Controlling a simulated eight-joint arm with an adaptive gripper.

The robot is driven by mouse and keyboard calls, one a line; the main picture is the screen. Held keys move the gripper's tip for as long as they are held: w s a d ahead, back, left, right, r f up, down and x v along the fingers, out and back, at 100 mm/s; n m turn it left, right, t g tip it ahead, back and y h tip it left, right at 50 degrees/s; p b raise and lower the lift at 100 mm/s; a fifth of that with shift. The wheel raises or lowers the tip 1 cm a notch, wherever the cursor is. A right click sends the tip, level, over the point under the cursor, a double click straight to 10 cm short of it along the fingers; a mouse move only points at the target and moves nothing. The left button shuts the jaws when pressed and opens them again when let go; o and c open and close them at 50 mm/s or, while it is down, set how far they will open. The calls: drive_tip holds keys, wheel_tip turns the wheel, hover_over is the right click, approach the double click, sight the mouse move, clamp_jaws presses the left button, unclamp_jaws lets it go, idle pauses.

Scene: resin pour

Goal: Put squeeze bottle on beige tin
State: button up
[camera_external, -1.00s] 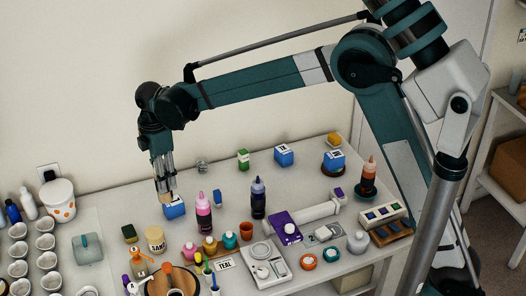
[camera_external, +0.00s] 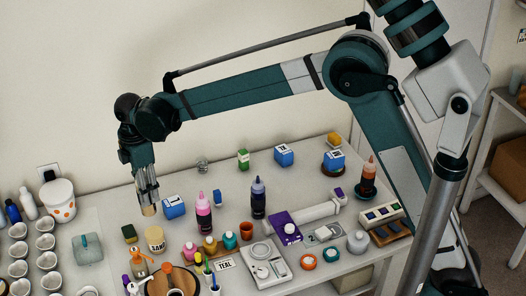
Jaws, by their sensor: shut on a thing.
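My gripper (camera_external: 148,207) points down at the left-centre, above the table. It is shut on a small beige thing, whose lower end (camera_external: 148,211) shows below the fingers; the fingers hide the rest. I cannot tell what it is. A beige tin labelled SAND (camera_external: 155,239) stands upright on the table, below and slightly right of my gripper. Several squeeze bottles stand upright, apart from my gripper: a pink one (camera_external: 203,214), a dark blue one (camera_external: 258,199) and an orange-brown one (camera_external: 368,178) at the right.
A green box (camera_external: 129,233) stands left of the beige tin. Small jars (camera_external: 210,244) and an orange-topped bottle (camera_external: 140,262) crowd the front. White cups (camera_external: 45,243) line the left. The back left is clear.

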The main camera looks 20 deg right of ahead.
sight(146, 214)
drive_tip(key=shift+f, duration=2.7)
drive_tip(key=shift+f, duration=1.9)
drive_tip(key=shift+f, duration=0.1)
drive_tip(key=o, duration=0.9)
drive_tip(key=shift+o, duration=0.5)
wheel_tip(146, 214, up, 12)
drive_tip(key=shift+r, duration=0.15)
